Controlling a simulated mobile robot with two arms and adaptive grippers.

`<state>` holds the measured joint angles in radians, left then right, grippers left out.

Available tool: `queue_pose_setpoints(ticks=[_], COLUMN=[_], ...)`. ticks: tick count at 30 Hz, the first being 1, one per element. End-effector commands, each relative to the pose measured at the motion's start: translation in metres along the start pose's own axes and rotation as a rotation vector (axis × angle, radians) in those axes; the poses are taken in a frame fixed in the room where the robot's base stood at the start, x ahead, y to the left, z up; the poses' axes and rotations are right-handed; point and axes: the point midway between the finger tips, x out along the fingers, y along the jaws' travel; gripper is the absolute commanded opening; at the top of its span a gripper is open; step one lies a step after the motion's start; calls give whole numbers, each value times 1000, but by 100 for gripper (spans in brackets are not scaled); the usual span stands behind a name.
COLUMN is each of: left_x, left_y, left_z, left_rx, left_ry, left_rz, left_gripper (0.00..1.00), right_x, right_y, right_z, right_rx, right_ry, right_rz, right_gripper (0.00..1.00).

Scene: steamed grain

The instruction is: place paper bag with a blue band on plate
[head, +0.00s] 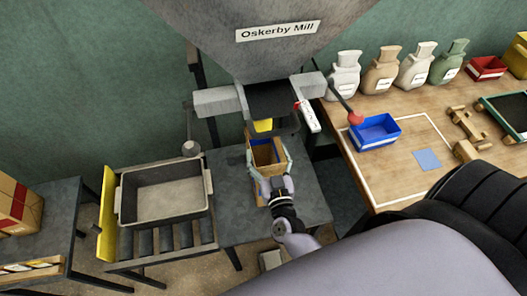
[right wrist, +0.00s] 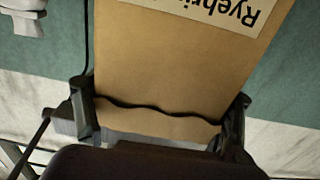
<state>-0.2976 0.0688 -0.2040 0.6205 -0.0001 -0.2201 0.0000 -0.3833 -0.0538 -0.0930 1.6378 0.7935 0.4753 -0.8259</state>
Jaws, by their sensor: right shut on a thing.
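The open-topped brown paper bag (head: 265,153) is under the mill's spout in the head view, with blue showing near its rim. My right gripper (head: 268,168) is shut on it, one finger on each side. In the right wrist view the bag (right wrist: 170,65) fills the middle between the fingers (right wrist: 160,110), with a white label upside down at the top. The dark grey flat surface (head: 305,195) below the spout may be the plate. The bag's base is hidden, so I cannot tell whether it touches it. My left gripper is not in view.
A grey tray (head: 207,185) sits on rollers at left. The wooden bench (head: 395,185) at right holds a blue bin (head: 375,133) and several filled sacks (head: 381,70).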

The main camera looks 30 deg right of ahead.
Motion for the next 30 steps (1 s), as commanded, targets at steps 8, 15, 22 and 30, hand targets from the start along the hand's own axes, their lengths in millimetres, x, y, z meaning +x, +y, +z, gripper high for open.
queue_pose_setpoints(ticks=[8,15,22,30], left_x=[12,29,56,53], left_y=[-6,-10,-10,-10], left_z=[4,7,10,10], left_rx=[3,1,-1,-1], left_ry=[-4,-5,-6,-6], left_rz=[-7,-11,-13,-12], left_gripper=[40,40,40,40], right_x=[48,50,50,49], right_y=[0,0,0,0], right_z=[1,16,38,35], right_rx=[1,0,1,0], right_ry=[1,-1,1,0], right_rz=[0,0,0,0], right_gripper=[21,21,21,21])
